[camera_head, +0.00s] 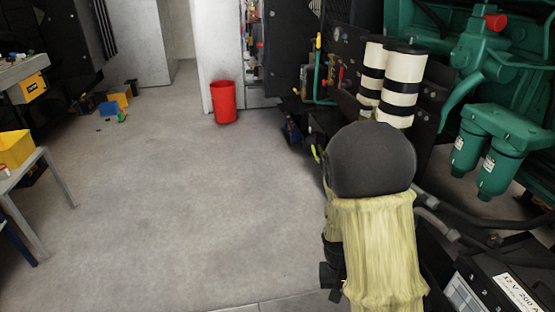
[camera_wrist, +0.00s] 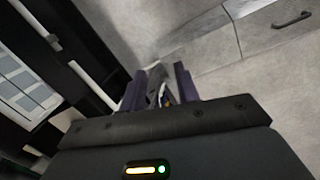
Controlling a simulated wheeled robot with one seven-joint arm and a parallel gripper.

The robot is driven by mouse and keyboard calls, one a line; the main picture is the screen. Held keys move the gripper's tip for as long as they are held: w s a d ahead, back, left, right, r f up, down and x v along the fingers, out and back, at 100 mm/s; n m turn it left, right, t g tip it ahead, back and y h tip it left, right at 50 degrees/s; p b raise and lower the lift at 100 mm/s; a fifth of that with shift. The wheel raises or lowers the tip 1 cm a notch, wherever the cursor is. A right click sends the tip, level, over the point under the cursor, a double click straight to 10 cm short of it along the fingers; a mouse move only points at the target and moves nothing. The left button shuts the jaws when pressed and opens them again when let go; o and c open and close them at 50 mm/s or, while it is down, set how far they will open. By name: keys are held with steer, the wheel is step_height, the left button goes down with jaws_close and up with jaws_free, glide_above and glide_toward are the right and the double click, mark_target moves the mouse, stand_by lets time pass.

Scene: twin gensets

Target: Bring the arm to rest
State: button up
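My arm (camera_head: 375,240) stands in the right half of the head view, with a pale yellow sleeve and a dark rounded joint on top. My gripper (camera_wrist: 158,80) shows in the wrist view as two dark purple fingers set apart. Small grey and orange shapes show between or beyond the fingers; I cannot tell what they are, and nothing is clearly gripped. In the head view the fingers are hidden or too small to make out.
A labelled battery (camera_head: 490,290) is at lower right. A red bin (camera_head: 224,103) stands at the back. A table (camera_head: 30,190) is at left. The middle floor is clear.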

steer(key=s+r+t+y+p, duration=0.1)
steer(key=s+r+p, duration=0.1)
steer(key=r+p, duration=1.3)
steer(key=s+a+r+n+t+y+p, duration=0.1)
steer(key=s+r+t+p, duration=0.1)
steer(key=r+p, duration=1.2)
step_height(320, 180, up, 12)
steer(key=shift+s+a+f+p, duration=0.1)
steer(key=shift+s+a+p, duration=0.25)
steer(key=shift+s, duration=0.2)
